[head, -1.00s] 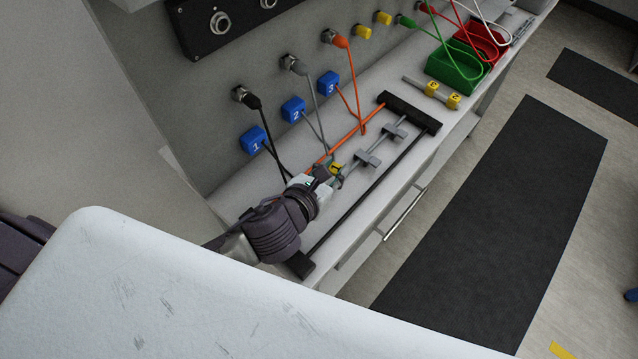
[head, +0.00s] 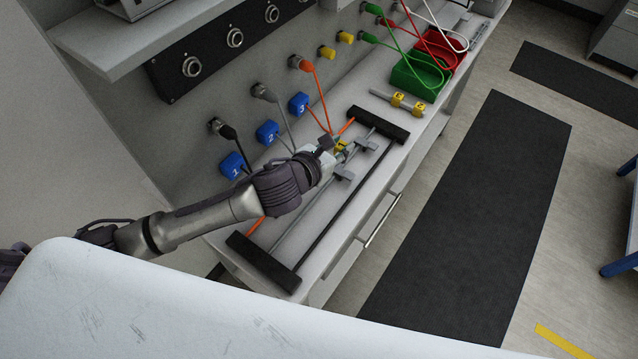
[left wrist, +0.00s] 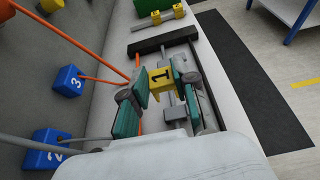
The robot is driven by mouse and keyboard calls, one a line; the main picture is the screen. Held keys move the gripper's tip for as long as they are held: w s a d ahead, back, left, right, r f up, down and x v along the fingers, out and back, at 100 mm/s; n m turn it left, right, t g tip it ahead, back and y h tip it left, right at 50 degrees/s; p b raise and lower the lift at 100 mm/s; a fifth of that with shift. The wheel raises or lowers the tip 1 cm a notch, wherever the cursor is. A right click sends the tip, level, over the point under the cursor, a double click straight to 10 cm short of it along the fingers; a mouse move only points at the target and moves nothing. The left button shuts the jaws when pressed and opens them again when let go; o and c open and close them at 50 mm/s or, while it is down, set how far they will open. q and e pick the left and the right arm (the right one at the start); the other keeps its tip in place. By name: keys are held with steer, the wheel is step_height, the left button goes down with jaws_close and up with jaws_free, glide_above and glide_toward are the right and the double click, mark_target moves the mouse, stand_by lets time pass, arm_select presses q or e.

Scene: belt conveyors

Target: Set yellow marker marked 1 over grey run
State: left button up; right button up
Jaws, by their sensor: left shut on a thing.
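The yellow marker marked 1 (left wrist: 160,79) is between the fingers of my left gripper (left wrist: 158,88), which is shut on it. In the head view the marker (head: 341,145) is mostly hidden by the gripper (head: 335,152). The grey run (head: 293,228) lies between an orange run (head: 255,226) and a black run (head: 341,221), and carries grey blocks (head: 343,174). In the left wrist view the marker overlaps the line of the grey run, close to the blocks (left wrist: 175,114); I cannot tell its height or whether it touches. My right gripper is not in view.
Black end bars (head: 378,125) (head: 263,262) hold the runs. Blue tags 1, 2 and 3 (head: 299,104) hang on cables beside the wall sockets. Further back are yellow markers on a bar (head: 397,100) and green (head: 418,80) and red (head: 440,48) bins.

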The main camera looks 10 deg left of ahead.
arm_select(q)
glide_above(322, 190)
step_height(322, 190, down, 3)
steer(key=shift+f+p, duration=0.2)
steer(key=shift+p, duration=0.15)
step_height(322, 190, down, 3)
steer(key=shift+f, duration=0.45)
steer(key=shift+f, duration=0.15)
steer(key=o, duration=0.8)
